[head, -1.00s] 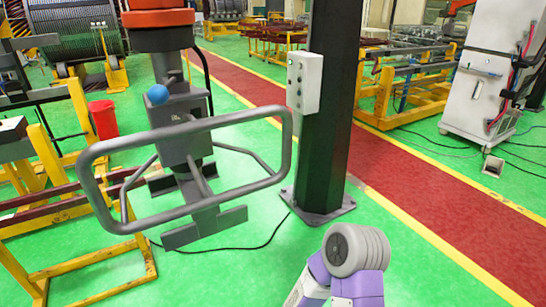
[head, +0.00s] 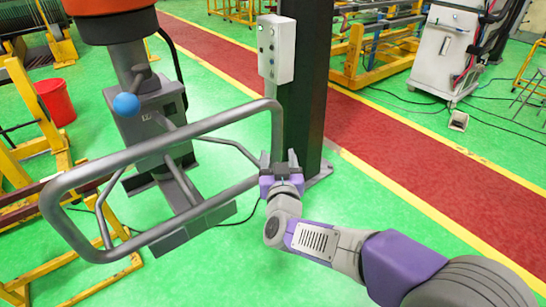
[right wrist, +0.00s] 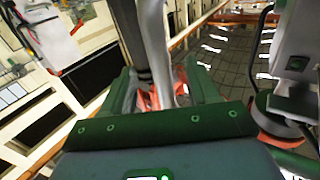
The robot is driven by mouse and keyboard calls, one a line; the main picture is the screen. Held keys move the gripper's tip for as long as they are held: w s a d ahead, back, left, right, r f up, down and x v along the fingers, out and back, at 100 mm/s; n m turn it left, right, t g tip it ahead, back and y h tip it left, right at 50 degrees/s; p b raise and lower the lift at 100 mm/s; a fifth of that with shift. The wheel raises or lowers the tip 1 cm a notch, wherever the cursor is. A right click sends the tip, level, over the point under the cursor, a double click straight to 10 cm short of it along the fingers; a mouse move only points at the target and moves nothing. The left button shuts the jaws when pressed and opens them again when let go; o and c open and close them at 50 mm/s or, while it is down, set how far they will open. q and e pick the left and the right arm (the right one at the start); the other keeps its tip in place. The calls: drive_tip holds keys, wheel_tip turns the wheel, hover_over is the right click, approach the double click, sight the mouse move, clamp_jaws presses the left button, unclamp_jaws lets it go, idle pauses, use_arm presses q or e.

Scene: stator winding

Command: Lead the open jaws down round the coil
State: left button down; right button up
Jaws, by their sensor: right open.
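A grey tubular loop (head: 150,140) with rounded corners stands out from the hanging device at the left. It is the only coil-like thing that I can pick out. My right gripper (head: 278,160) is at the lower right corner of this loop, with its fingers pointing up and apart. In the right wrist view a grey bar (right wrist: 155,45) runs down between the open jaws (right wrist: 163,88). Whether the bar touches either finger cannot be told. My left gripper is not in view.
A dark post (head: 305,100) with a grey control box (head: 276,48) stands just behind my right gripper. A blue ball (head: 126,105) sits on the device. A red bucket (head: 56,102) and yellow frames are at the left. The green floor at front centre is clear.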

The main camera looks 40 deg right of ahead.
sight(277, 148)
drive_tip(key=shift+w+d, duration=0.3)
drive_tip(key=shift+d, duration=0.1)
drive_tip(key=shift+x, duration=2.65)
drive_tip(key=shift+w, duration=0.1)
drive_tip(key=shift+c, duration=0.2)
clamp_jaws()
idle(0.6)
